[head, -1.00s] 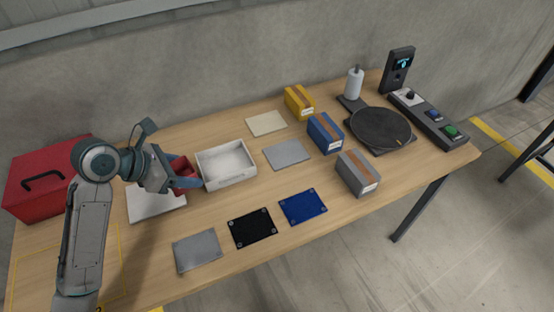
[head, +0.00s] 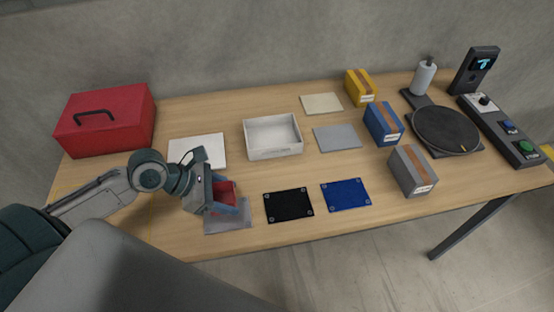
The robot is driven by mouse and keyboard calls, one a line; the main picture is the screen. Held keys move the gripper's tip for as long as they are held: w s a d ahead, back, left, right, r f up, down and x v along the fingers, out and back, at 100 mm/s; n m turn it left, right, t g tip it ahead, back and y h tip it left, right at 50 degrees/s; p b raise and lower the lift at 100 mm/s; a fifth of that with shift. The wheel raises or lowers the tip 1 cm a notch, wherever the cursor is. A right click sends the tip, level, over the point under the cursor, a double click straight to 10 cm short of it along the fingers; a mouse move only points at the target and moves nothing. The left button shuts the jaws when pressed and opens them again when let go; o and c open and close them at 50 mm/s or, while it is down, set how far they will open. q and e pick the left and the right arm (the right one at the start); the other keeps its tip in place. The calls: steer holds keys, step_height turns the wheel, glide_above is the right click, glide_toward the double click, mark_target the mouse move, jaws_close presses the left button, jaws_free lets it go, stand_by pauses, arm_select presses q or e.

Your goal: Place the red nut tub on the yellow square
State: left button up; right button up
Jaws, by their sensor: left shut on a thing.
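The red nut tub (head: 226,188) is in the jaws of my left gripper (head: 224,198), which is shut on it. Gripper and tub are in front of the grey mat (head: 228,222) at the table's front edge, overlapping it in the picture; I cannot tell how high above it they are. The fingers hide part of the tub. The yellow square shows only as thin outline pieces (head: 152,212) on the left of the table, with my left arm across it. My right gripper is not in view.
A red toolbox (head: 105,122) stands at the back left, near a white mat (head: 197,150) and a white tray (head: 272,153). Black (head: 289,205) and blue (head: 345,194) mats lie to the right. Boxes and a dark turntable (head: 446,129) stand farther right.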

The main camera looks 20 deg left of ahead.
arm_select(q)
steer(key=w+d, duration=0.1)
steer(key=w, duration=0.3)
steer(key=w+d, duration=0.1)
steer(key=w, duration=0.4)
steer(key=w+d+f, duration=0.1)
steer(key=w, duration=0.3)
steer(key=shift+w+d, duration=0.25)
steer(key=shift+w+f, duration=0.15)
steer(key=shift+w, duration=0.05)
steer(key=shift+f, duration=1.75)
steer(key=shift+p, duration=0.35)
steer(key=o, duration=1.1)
steer(key=shift+s+f, duration=0.1)
steer(key=shift+c, duration=0.2)
